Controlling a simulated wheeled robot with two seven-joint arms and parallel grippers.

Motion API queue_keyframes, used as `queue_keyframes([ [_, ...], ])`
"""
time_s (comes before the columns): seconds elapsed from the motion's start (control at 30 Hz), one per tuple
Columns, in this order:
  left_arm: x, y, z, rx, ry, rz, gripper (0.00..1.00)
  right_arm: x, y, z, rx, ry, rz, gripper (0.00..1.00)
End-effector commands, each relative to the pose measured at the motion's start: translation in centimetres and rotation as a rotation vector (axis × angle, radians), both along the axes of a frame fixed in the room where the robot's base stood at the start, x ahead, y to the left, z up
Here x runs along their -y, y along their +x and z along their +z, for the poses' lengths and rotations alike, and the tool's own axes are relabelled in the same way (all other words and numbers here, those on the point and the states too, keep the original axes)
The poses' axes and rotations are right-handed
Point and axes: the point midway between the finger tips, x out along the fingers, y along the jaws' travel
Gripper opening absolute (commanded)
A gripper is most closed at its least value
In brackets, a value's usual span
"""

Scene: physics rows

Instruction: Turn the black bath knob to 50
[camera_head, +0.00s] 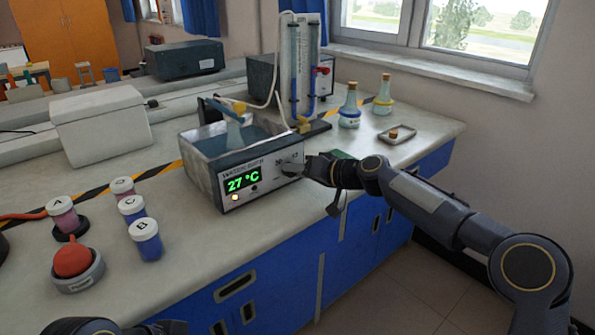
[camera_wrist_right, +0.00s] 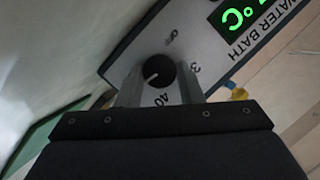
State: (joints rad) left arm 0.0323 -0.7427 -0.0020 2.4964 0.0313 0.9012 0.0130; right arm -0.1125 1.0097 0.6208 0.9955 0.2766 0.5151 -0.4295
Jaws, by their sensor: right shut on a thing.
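The water bath (camera_head: 240,165) stands on the bench with its front panel towards me; its green display reads 27 °C. The black knob (camera_wrist_right: 157,72) is on that panel, between the two fingers of my right gripper (camera_wrist_right: 160,88). The gripper is shut on it. The knob's white mark points to the lower left in the wrist view. The number 40 shows just below the knob and a partly covered 3 to its right; the dial left of the knob is hidden by a finger. In the head view my right gripper (camera_head: 297,169) covers the knob. Only bits of my left arm show at the bottom edge.
Two bottles (camera_head: 350,108) and a small tray (camera_head: 397,135) are behind my right arm.

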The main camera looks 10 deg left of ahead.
Motion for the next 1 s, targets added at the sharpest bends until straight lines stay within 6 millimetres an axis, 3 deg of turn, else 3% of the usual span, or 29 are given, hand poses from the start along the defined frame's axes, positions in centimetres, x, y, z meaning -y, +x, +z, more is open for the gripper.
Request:
queue_keyframes([
  [0.43,0.0,0.0,-0.29,0.0,0.0,0.0,0.3,0.13,0.17,-0.35,-0.224,0.173,-0.001,0.1],
  [1.0,0.0,0.0,-0.35,0.0,0.0,0.0,0.3,0.12,0.16,-0.4,-0.278,0.214,-0.001,0.1],
])
